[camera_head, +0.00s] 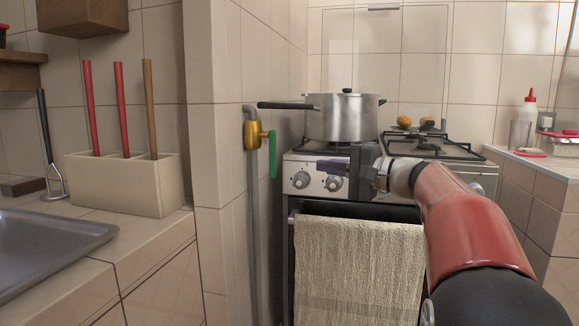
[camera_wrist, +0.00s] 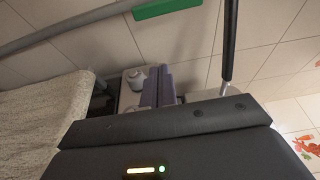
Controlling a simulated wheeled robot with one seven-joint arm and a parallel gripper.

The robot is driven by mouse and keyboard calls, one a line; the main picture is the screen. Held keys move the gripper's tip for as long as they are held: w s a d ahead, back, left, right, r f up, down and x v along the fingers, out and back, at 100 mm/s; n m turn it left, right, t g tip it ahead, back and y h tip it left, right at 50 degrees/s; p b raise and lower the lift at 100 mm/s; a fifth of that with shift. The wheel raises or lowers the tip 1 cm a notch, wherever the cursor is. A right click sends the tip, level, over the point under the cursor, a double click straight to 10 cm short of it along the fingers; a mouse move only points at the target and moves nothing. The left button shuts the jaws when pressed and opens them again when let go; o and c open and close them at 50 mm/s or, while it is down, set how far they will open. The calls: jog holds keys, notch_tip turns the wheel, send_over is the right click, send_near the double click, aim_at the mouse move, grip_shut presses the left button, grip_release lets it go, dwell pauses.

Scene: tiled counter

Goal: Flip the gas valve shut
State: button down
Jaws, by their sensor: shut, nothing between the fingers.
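The gas valve has a yellow body (camera_head: 252,130) on a grey pipe (camera_head: 252,220) at the tiled wall corner. Its green handle (camera_head: 272,155) hangs vertically, roughly in line with the pipe. In the wrist view the green handle (camera_wrist: 168,8) shows at the top edge, beside the pipe (camera_wrist: 75,30); the yellow body is not seen there. My gripper (camera_head: 320,165) is in front of the stove, right of the valve and apart from it, with its fingers pointing left. In the wrist view its purple fingers (camera_wrist: 158,85) are together and empty.
A pot (camera_head: 345,115) stands on the stove (camera_head: 300,162), its long black handle (camera_head: 283,105) reaching left above the valve's right side. A towel (camera_head: 355,265) hangs on the oven front. A utensil holder (camera_head: 120,185) stands on the left counter. Space between gripper and handle looks clear.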

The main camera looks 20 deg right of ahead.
aim_at(273, 154)
jog(key=p+x, duration=0.1)
jog(key=x, duration=0.9)
jog(key=s+a, duration=0.2)
jog(key=s, duration=0.1)
jog(key=shift+s, duration=0.25)
